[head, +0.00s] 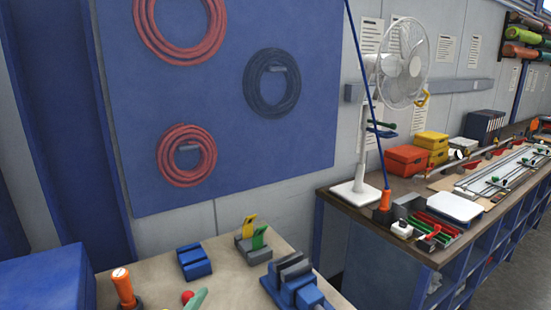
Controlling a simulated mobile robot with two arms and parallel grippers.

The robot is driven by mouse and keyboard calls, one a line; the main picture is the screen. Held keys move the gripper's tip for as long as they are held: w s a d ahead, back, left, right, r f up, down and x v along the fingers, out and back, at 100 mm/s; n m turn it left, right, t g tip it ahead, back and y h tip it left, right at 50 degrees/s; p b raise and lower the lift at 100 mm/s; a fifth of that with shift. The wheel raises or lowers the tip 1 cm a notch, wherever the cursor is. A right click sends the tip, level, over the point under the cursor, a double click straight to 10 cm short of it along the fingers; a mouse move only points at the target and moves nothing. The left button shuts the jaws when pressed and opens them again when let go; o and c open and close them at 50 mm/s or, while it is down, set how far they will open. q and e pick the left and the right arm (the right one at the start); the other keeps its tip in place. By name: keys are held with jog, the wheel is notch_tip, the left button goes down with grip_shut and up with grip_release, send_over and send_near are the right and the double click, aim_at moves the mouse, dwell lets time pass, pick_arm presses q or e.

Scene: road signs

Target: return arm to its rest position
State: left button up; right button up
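Neither of my arms shows in the head view, and neither gripper is in view. In the lower middle, a light wooden tabletop (222,281) holds a blue vise (295,285) and a blue block (194,262). A grey holder (254,251) with a yellow piece and a green piece stands at the back of this tabletop. An orange-handled tool (124,288) stands at its left, and a red ball (187,297) shows near the bottom edge of the picture.
A long workbench (372,222) runs along the wall at the right. It carries a white fan (397,75), red bins (407,158) and yellow bins (430,140). Coiled hoses (187,155) hang on a blue panel (235,165). A blue box (45,282) stands at lower left.

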pick_arm(q)
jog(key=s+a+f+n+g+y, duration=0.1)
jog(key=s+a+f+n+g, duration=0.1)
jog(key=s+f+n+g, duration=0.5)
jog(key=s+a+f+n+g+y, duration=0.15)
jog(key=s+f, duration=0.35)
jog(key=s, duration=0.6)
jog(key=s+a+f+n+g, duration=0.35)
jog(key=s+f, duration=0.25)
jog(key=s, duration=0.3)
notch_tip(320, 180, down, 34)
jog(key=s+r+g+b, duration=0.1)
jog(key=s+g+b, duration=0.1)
jog(key=b, duration=0.4)
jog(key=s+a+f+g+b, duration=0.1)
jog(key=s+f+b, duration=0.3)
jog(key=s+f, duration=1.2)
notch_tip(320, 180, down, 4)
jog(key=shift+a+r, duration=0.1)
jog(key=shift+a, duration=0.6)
